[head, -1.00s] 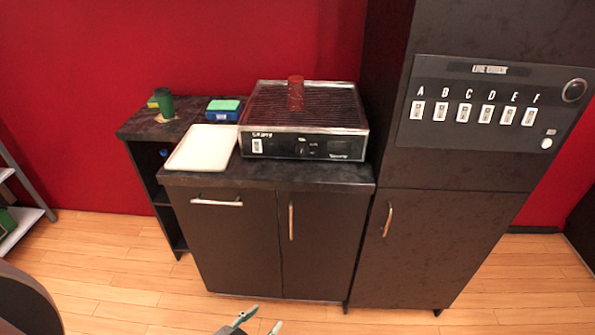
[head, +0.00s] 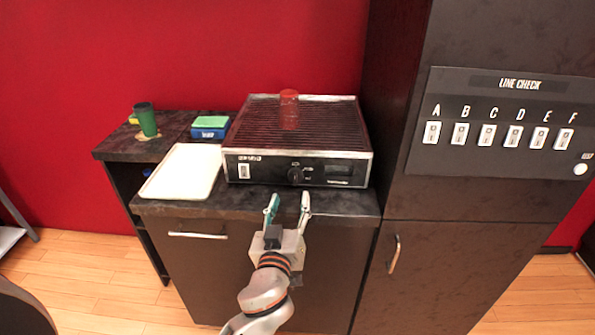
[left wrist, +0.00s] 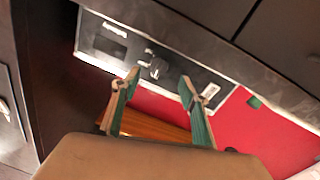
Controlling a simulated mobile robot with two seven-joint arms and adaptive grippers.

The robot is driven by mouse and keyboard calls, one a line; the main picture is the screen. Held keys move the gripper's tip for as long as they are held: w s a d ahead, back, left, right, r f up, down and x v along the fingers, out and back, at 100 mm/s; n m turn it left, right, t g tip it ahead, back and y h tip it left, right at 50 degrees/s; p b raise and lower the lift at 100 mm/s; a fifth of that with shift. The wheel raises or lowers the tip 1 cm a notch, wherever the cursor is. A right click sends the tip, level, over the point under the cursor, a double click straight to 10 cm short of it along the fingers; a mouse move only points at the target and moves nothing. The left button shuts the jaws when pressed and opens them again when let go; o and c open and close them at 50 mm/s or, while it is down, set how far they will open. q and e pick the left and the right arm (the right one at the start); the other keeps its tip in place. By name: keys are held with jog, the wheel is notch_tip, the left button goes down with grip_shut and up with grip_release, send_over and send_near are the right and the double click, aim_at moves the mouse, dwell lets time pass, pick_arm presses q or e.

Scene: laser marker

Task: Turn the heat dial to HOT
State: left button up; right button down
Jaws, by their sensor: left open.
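The heat dial (head: 296,176) is a small black round knob on the front panel of the grill unit (head: 240,168), with small markings around it that I cannot read. My left gripper (head: 288,204) is open and empty, in front of the counter's front edge, a little below the dial and apart from it. In the left wrist view, which is turned over, the dial (left wrist: 157,69) shows beyond and between the open fingertips of the left gripper (left wrist: 159,82). My right gripper is not in view.
A red translucent cylinder (head: 289,110) stands on the grill's ribbed top. A white tray (head: 183,172) lies left of the grill. A green cup (head: 146,120) and a blue-green block (head: 210,127) stand farther left. A tall cabinet with a switch panel (head: 495,160) is at right.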

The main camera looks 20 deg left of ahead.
aim_at(294, 182)
pick_arm(q)
jog(key=w, duration=0.2)
jog(key=w+p, duration=0.1)
jog(key=shift+w+a+r, duration=0.1)
jog(key=shift+a+r, duration=0.1)
jog(key=shift+a, duration=0.1)
jog(key=w, duration=0.3)
jog(key=shift+w+a+f, duration=0.15)
jog(key=shift+w+a, duration=0.05)
jog(key=shift+a, duration=0.1)
jog(key=shift+w+a, duration=0.1)
jog(key=shift+w, duration=0.4)
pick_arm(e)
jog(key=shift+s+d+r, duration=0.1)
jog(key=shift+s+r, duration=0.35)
pick_arm(q)
jog(key=c, duration=1.1)
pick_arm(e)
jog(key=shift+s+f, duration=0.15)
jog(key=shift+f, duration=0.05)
